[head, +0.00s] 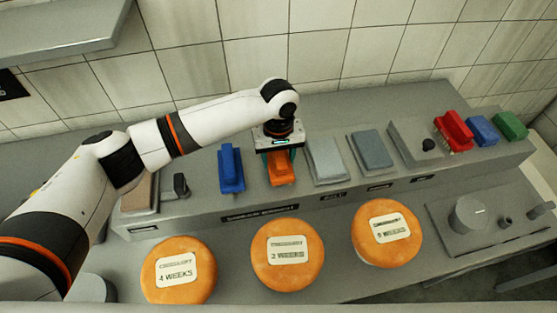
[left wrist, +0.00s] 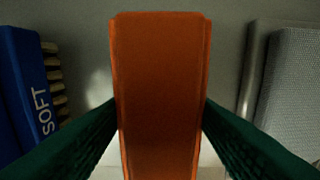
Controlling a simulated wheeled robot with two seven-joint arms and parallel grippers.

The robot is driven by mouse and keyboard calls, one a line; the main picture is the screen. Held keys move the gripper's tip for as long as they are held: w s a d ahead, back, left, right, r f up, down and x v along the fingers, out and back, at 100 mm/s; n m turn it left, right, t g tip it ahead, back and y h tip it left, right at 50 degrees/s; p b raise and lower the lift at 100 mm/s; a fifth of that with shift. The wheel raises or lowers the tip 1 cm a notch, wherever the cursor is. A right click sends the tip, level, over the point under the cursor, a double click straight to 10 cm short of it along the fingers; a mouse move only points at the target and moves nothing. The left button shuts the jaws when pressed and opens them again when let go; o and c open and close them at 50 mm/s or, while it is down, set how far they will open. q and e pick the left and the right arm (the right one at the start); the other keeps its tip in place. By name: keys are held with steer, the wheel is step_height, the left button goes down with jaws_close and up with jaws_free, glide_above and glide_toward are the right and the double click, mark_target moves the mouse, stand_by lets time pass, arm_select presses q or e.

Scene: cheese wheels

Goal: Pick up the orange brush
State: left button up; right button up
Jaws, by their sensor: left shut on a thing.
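The orange brush (head: 281,170) is on the raised grey ledge in the middle of the head view. In the left wrist view its orange body (left wrist: 160,90) fills the centre, between two dark green fingers. My left gripper (head: 279,152) comes down over the brush from above and is shut on it. Whether the brush still touches the ledge I cannot tell. My right gripper is in neither view.
A blue brush (head: 231,168) marked SOFT stands left of the orange one. Grey pads (head: 325,160) lie to its right. A red brush (head: 454,130) and blue and green blocks sit farther right. Three labelled cheese wheels (head: 287,255) stand in front, below the ledge.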

arm_select(q)
steer(key=shift+r, duration=0.15)
step_height(320, 180, up, 9)
steer(key=b, duration=0.2)
steer(key=shift+r+b, duration=0.1)
steer(key=shift+b, duration=0.3)
steer(key=shift+r, duration=0.35)
steer(key=o, duration=0.3)
steer(key=shift+c, duration=0.6)
